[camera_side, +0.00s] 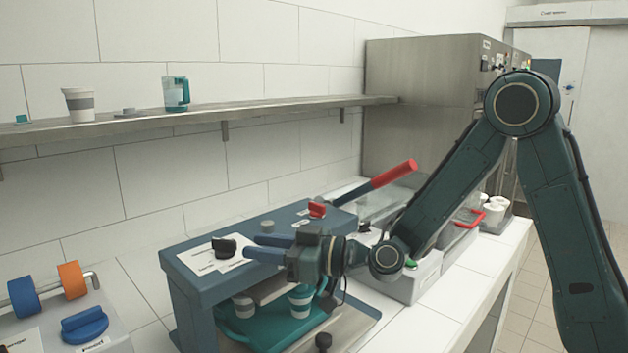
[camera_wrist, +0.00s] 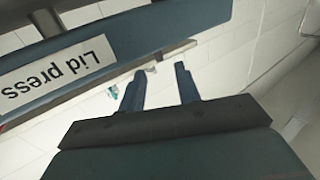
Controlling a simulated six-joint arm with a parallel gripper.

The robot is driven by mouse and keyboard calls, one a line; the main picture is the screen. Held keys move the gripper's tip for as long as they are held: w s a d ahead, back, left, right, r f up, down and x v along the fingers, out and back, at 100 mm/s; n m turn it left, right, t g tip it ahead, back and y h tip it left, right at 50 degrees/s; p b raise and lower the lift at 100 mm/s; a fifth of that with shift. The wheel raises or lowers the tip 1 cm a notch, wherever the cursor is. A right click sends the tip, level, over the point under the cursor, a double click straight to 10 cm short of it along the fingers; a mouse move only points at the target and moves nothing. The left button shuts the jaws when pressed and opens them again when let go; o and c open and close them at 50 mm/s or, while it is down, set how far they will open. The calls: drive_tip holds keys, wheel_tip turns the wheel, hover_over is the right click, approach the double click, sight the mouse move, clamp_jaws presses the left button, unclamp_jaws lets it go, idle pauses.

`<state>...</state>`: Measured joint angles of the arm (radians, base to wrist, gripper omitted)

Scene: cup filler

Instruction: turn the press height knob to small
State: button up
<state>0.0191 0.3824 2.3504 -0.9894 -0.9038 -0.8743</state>
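A black knob (camera_side: 224,247) sits on a white label plate on top of the blue press (camera_side: 190,285) in the side view. The plate's print is too small to read, so I cannot confirm it is the press height knob. My gripper (camera_side: 248,246) is to the right of this knob, fingers pointing at it. The fingers are apart with nothing visible between them; the fingertips look close to the knob, but I cannot tell whether they touch. In the wrist view my gripper (camera_wrist: 159,72) is also open. A "Lid press" label (camera_wrist: 58,72) shows upside down there; the knob does not show.
A red knob (camera_side: 317,210) and a red-handled lever (camera_side: 392,174) are behind my gripper. Cups stand on a teal tray (camera_side: 275,330) inside the press. Blue (camera_side: 85,325) and orange (camera_side: 71,280) parts are at the left. A wall shelf (camera_side: 250,107) runs above.

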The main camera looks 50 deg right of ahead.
sight(236, 243)
drive_tip(key=shift+x, duration=4)
clamp_jaws()
